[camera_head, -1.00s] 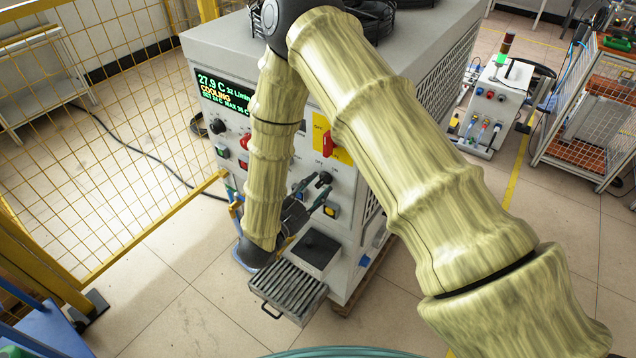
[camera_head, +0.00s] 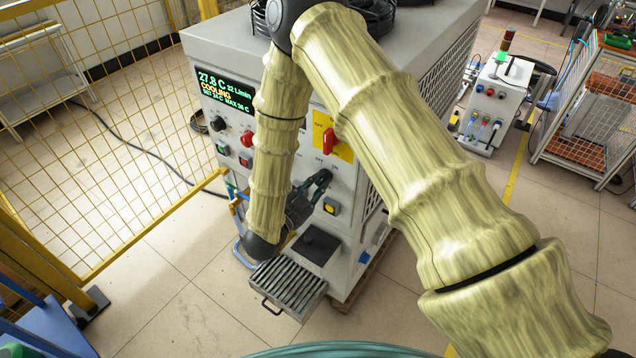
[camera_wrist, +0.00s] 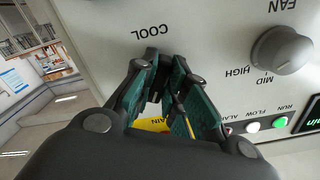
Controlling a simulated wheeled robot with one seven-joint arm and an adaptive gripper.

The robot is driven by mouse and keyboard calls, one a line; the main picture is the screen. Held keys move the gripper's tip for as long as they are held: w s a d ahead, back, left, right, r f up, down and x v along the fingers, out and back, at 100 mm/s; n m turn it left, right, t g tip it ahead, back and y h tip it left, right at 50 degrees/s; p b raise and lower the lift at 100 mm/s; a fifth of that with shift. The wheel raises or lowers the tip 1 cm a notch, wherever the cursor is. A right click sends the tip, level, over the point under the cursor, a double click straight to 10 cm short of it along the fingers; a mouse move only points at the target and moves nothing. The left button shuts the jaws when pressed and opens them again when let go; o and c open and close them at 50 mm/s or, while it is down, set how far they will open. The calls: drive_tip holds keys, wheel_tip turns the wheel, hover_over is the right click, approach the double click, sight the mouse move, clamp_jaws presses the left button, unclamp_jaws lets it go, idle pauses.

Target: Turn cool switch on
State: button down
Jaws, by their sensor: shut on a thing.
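A grey fan knob (camera_wrist: 282,51) sits beside the fingers in the wrist view. A yellow button (camera_head: 330,207) is just below my gripper. A ribbed tray (camera_head: 288,284) juts out low in front. Yellow mesh fencing (camera_head: 110,140) stands at the left.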

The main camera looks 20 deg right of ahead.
drive_tip(key=shift+d+r+n, duration=0.1)
drive_tip(key=shift+d+n, duration=0.05)
drive_tip(key=shift+n, duration=1.75)
drive_tip(key=c, duration=1.4)
unclamp_jaws()
drive_tip(key=shift+c, duration=0.2)
drive_tip(key=v, duration=1.1)
drive_tip(key=shift+s+a, duration=0.3)
